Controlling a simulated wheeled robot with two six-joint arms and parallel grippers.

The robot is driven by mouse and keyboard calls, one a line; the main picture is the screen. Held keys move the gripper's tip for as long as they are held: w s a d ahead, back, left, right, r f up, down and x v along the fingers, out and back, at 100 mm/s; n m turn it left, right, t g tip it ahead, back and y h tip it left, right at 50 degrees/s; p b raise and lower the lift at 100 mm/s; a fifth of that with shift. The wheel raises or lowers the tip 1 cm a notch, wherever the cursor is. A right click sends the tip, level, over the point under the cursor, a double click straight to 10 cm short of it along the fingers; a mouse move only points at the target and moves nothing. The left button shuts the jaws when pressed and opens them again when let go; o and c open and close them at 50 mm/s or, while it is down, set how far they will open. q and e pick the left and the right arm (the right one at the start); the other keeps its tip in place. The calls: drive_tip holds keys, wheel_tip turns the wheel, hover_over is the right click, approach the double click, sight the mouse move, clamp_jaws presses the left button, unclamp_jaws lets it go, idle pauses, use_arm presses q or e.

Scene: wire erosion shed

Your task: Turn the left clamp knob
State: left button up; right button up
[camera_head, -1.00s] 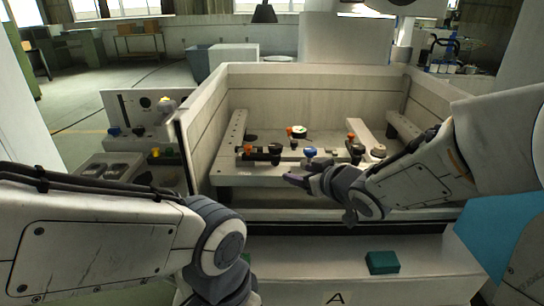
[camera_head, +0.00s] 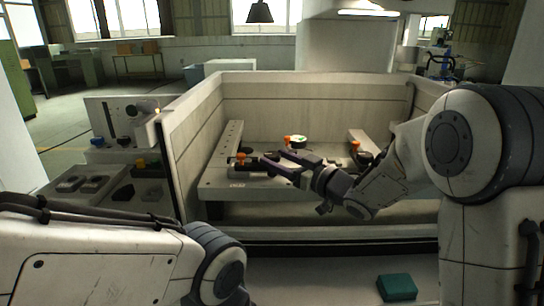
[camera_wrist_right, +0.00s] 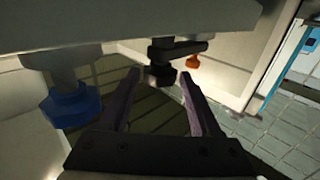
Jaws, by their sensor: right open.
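The left clamp (camera_head: 240,160) stands at the left of the pale fixture inside the open machine tank, with an orange part and dark parts. In the right wrist view, a black knob (camera_wrist_right: 161,76) of a dark clamp lies just beyond and between my fingertips, with an orange part (camera_wrist_right: 192,63) beside it. My right gripper (camera_head: 272,160) reaches in from the right and points left at this clamp; it also shows in the wrist view (camera_wrist_right: 158,76). Its two fingers are apart and hold nothing. Contact with the knob cannot be told. My left gripper is out of view.
Another orange-topped clamp (camera_head: 356,148) stands at the right, and an orange part (camera_head: 287,140) sits behind my fingers. A blue knob (camera_wrist_right: 71,105) is left of my fingers in the wrist view. Tank walls (camera_head: 320,92) surround the fixture. A green block (camera_head: 397,287) lies in front.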

drive_tip(key=shift+x, duration=1.2)
